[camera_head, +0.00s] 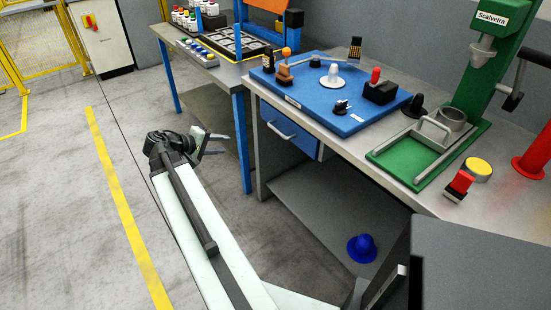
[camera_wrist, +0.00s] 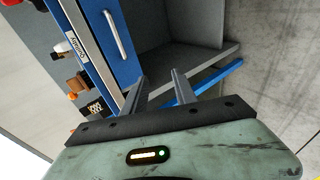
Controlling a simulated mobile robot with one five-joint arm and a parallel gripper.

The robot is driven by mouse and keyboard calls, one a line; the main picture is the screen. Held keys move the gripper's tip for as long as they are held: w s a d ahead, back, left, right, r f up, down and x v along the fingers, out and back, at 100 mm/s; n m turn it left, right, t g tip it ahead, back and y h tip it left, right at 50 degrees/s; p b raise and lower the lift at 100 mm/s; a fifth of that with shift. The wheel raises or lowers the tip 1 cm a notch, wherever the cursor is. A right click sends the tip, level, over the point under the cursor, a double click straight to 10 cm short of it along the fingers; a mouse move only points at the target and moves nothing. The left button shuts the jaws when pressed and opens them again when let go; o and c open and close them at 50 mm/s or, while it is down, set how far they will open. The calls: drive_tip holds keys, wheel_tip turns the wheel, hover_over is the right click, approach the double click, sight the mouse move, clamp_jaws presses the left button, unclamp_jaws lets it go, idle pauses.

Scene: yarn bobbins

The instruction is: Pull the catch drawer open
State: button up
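The catch drawer (camera_head: 297,139) is a blue box under the tabletop, with a pale bar handle (camera_head: 281,131) across its front. It looks shut. In the wrist view the blue drawer front (camera_wrist: 88,14) and the handle (camera_wrist: 118,35) show at upper left, turned on their side. My gripper (camera_head: 222,144) is in front of the bench, to the left of the drawer and apart from the handle. In the wrist view its two grey fingers (camera_wrist: 162,85) stand apart with nothing between them, below and right of the handle.
A blue board (camera_head: 335,106) with several small fixtures lies on the bench above the drawer. A blue table leg (camera_head: 241,143) stands beside my gripper. A green press (camera_head: 481,60) is at right. A blue hat-shaped piece (camera_head: 362,248) lies on the lower shelf. Floor at left is clear.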

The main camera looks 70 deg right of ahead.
sight(276, 129)
drive_tip(key=s+d+g+b, duration=0.1)
drive_tip(key=s+d, duration=0.4)
drive_tip(key=s+d+f+g+h+b, duration=0.1)
drive_tip(key=s+d+b, duration=0.1)
drive_tip(key=s+d, duration=0.3)
drive_tip(key=s+d+m+g+h+b, duration=0.1)
drive_tip(key=s+d+b, duration=0.1)
drive_tip(key=s+d, duration=0.3)
drive_tip(key=shift+s+d+f+g, duration=0.2)
drive_tip(key=shift+d+f+g, duration=0.1)
drive_tip(key=shift+d, duration=0.1)
drive_tip(key=shift+c, duration=0.3)
clamp_jaws()
drive_tip(key=shift+w+a, duration=0.1)
drive_tip(key=shift+w, duration=0.05)
